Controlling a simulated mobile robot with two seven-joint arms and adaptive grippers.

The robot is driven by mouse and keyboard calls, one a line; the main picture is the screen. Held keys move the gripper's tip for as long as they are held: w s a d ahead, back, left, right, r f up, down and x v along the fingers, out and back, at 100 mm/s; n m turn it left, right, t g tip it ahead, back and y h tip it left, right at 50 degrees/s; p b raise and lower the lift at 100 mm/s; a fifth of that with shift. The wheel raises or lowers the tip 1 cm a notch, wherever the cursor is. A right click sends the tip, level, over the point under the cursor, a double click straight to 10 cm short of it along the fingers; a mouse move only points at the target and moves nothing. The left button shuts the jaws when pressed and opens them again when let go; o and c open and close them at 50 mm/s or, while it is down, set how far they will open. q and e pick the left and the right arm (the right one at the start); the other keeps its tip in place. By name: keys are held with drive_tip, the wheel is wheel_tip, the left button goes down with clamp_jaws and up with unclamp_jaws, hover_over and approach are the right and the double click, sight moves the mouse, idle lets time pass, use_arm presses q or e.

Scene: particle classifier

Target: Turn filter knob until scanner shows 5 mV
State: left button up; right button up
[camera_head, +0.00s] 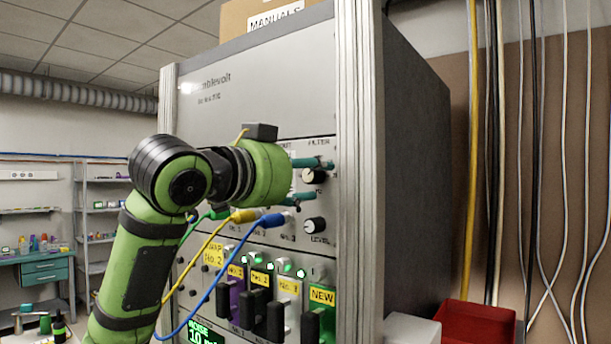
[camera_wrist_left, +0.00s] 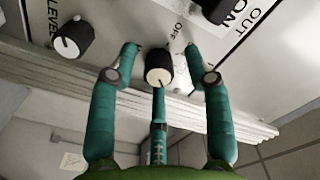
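The filter knob (camera_head: 315,176), black with a pale face, sits under the "FILTER" label on the rack's front panel. It also shows in the left wrist view (camera_wrist_left: 158,74). My left gripper (camera_head: 318,182) is at the knob. In the left wrist view its teal fingers (camera_wrist_left: 159,62) are spread around the knob, with visible gaps at both sides; the middle finger is just below the knob, and I cannot tell if it touches. My right gripper is not in view.
The level knob (camera_head: 315,224) is just below the filter knob. Yellow, blue and green cables (camera_head: 268,222) plug into the panel beneath my left wrist. Several coloured modules with black handles (camera_head: 275,320) are lower down. A red bin (camera_head: 478,322) stands right of the rack.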

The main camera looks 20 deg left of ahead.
use_arm(q)
drive_tip(key=v, duration=1.2)
